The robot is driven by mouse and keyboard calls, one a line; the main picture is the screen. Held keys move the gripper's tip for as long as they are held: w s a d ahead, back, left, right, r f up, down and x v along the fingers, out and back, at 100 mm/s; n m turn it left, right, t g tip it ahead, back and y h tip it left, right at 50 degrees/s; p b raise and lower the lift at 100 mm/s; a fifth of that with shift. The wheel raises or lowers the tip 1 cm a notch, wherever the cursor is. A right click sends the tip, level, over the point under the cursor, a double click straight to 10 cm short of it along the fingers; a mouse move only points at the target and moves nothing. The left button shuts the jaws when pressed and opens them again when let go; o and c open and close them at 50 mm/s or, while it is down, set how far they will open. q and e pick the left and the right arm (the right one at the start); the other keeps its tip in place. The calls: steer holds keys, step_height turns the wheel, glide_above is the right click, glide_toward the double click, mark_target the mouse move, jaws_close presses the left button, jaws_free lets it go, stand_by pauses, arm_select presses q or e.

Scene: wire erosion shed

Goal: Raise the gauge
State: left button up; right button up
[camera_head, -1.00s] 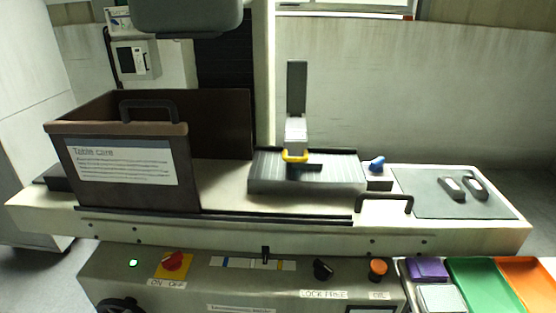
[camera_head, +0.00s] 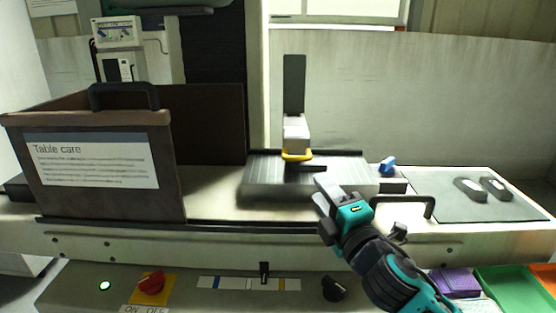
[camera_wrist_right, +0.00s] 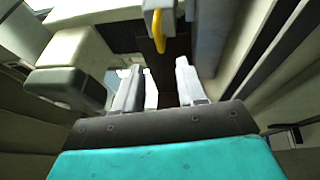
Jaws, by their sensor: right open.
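The gauge appears to be a light grey block (camera_head: 297,132) on a dark upright post (camera_head: 294,84), with a yellow loop handle (camera_head: 297,155) at its bottom. It stands on the ribbed grey table plate (camera_head: 268,180). My right gripper (camera_head: 325,196) is in front of the plate, below and to the right of the yellow handle, apart from it. In the right wrist view the gripper (camera_wrist_right: 160,85) has its two fingers spread with nothing between them. The yellow handle (camera_wrist_right: 157,32) shows beyond the fingertips there. My left gripper is not in view.
A brown open-topped box (camera_head: 95,205) labelled "Table care" stands left of the plate. A blue knob (camera_head: 388,165) and a black bar handle (camera_head: 402,200) are at the right, near a grey mat (camera_head: 450,207) with two dark objects. Controls such as the red knob (camera_head: 151,282) line the front.

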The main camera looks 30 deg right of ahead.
mark_target(298, 160)
steer(key=shift+w+d+r, duration=0.1)
steer(key=shift+w+r, duration=0.2)
steer(key=shift+w, duration=0.25)
steer(key=x, duration=1.1)
steer(key=shift+w+f+p, duration=0.1)
steer(key=shift+w+p, duration=0.05)
steer(key=shift+p, duration=0.2)
jaws_close()
